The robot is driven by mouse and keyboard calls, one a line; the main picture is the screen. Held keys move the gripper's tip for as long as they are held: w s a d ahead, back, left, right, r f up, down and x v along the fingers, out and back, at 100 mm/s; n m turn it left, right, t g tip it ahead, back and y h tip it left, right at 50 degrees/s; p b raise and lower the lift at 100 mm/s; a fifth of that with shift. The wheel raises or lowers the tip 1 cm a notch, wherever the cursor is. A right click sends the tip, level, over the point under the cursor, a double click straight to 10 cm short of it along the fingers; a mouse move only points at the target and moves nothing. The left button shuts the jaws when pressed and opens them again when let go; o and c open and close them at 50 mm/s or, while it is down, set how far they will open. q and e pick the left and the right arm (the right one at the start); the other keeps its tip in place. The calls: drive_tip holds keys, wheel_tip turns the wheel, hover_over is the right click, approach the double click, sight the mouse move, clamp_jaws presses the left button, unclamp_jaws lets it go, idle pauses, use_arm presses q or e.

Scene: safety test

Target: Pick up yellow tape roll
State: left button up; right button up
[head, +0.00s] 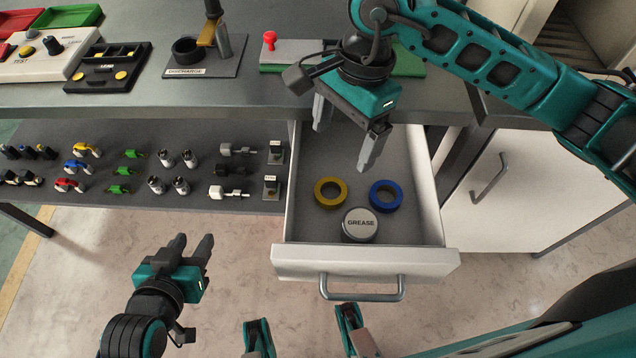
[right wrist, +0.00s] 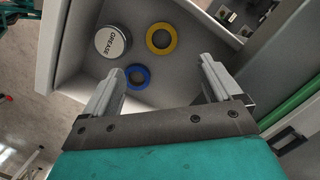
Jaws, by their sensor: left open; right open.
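The yellow tape roll (head: 318,196) lies flat in the open drawer, left of the blue tape roll and behind the grease tin. It also shows in the right wrist view (right wrist: 149,43), its ring and hole clear. My right gripper (head: 345,146) is open and empty above the back of the drawer, apart from the roll. Its two fingers also show in the right wrist view (right wrist: 158,82), with the yellow roll beyond them. My left gripper (head: 193,242) is at the lower left, outside the drawer and over the floor, with a gap between its fingers.
The blue tape roll (head: 372,197) and the grease tin (head: 360,226) share the drawer (head: 297,225), whose walls surround them. The counter (head: 150,95) overhangs the drawer's back. A shelf (head: 215,150) with several small parts is on the left. A white cabinet (head: 530,180) stands right.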

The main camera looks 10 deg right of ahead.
drive_tip(key=b, duration=0.1)
hover_over(331, 190)
drive_tip(key=d, duration=0.1)
wheel_tip(331, 190, down, 7)
drive_tip(key=shift+w+f, duration=0.1)
drive_tip(key=shift+f, duration=0.05)
drive_tip(key=shift+a+f+b, duration=0.2)
drive_tip(key=shift+f+b, duration=0.05)
drive_tip(key=shift+f, duration=1.15)
drive_tip(key=shift+a+f+b, duration=0.2)
drive_tip(key=shift+f+b, duration=0.05)
drive_tip(key=shift+f, duration=1.1)
drive_tip(key=c, duration=1.1)
drive_tip(key=shift+c, duration=0.2)
drive_tip(key=shift+r, duration=0.15)
